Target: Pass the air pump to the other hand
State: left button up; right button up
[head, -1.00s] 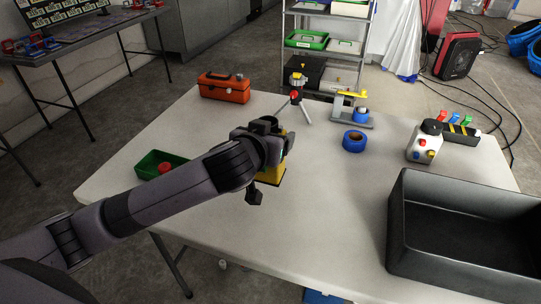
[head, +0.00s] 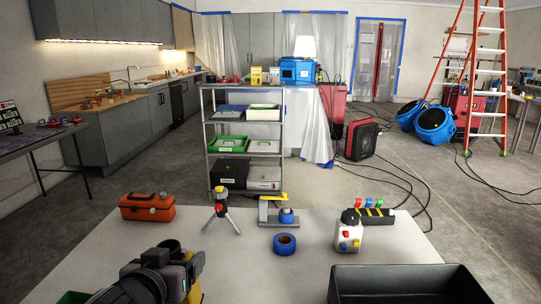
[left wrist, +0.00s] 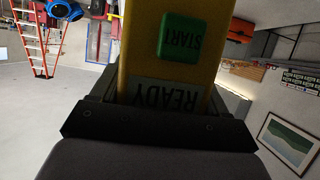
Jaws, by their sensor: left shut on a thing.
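The air pump, a yellow body with a green START button and a READY label, fills the upper middle of the left wrist view (left wrist: 170,52). Its yellow side also shows in the head view (head: 195,283), partly hidden by my wrist. My left gripper (head: 178,275) is shut on it at the lower left of the head view, over the table. In the left wrist view, the dark gripper parts (left wrist: 155,125) lie across the pump's near end. I cannot tell whether the pump touches the table. My right gripper is in neither view.
On the white table (head: 240,285) are an orange toolbox (head: 147,207), a small tripod (head: 222,212), blue tape (head: 285,244), a tape dispenser (head: 272,211), a white button box (head: 349,232) and a dark bin (head: 405,285). The table's middle is clear. A shelf rack (head: 245,145) stands behind.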

pick_arm(q)
jog(key=s+a+f+p, duration=0.1)
jog(key=s+a+f, duration=0.2)
jog(key=s, duration=0.6)
jog(key=shift+a+f, duration=0.35)
jog(key=shift+f, duration=0.35)
